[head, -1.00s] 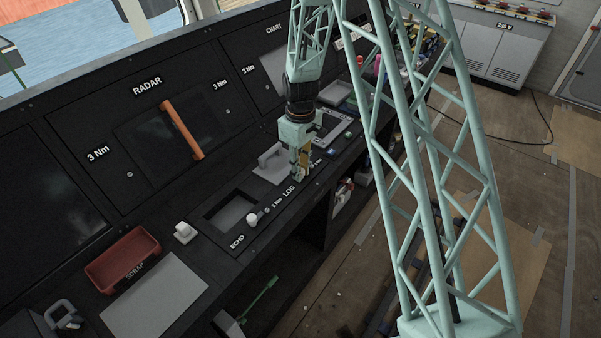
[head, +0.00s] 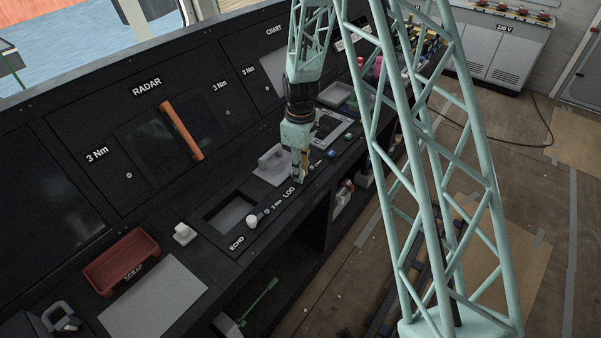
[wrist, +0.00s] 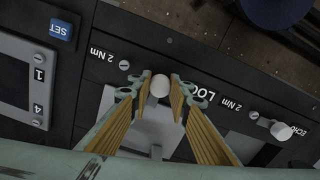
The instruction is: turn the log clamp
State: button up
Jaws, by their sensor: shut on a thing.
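The log clamp (wrist: 160,86) is a pale round knob at the edge of the console, beside the LOG label (wrist: 194,92). My gripper (wrist: 161,84) is over it from above, with one finger on each side, shut on the knob. In the head view my gripper (head: 299,179) points down at the console just beyond the LOG label (head: 289,192), and its fingers hide the knob. A grey plate with a raised handle (head: 271,164) lies next to it. The clamp's lower part is hidden.
The echo clamp (head: 253,219), another pale knob, stands beside an open recess (head: 230,214) at the left. A red scrap tray (head: 122,262) and a white block (head: 185,234) lie further left. An orange bar (head: 182,130) crosses the radar panel behind.

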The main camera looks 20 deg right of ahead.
jog(key=o, duration=0.6)
jog(key=shift+c, duration=0.2)
jog(key=shift+r, duration=0.1)
notch_tip(320, 180, up, 12)
dwell(0.5)
dwell(0.5)
